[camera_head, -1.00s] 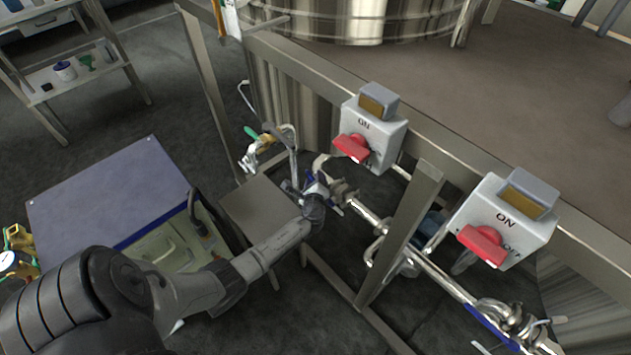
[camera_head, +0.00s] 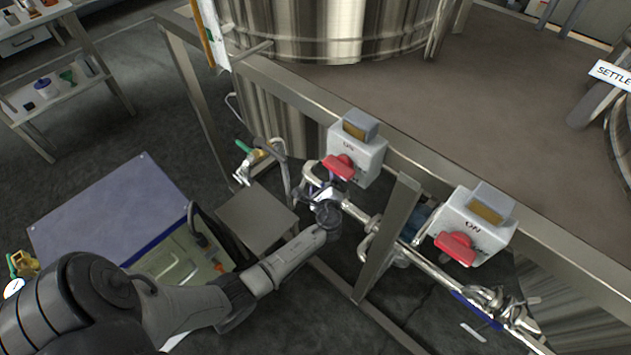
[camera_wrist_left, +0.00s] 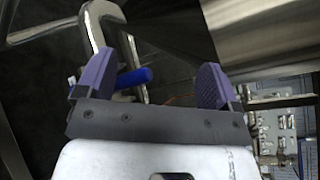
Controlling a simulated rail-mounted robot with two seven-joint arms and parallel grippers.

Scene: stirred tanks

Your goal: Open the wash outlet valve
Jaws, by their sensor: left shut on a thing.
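A valve with a blue handle (camera_wrist_left: 135,77) shows in the left wrist view, below a bent steel pipe (camera_wrist_left: 97,30). My left gripper (camera_wrist_left: 152,82) has its two purple fingers on either side of this handle and is shut on it. In the head view my left gripper (camera_head: 322,188) is at the left end of the steel pipe run, just below the left switch box (camera_head: 357,150). My gripper and wrist hide most of the valve there. No label on the valve is readable. My right gripper is not in view.
A second switch box (camera_head: 470,228) with a red knob hangs on the frame to the right. Another blue handle (camera_head: 475,311) lies along the lower pipe. A green-handled tap (camera_head: 250,155) and a small steel table (camera_head: 257,218) are left of my gripper. A frame post (camera_head: 388,235) stands close right.

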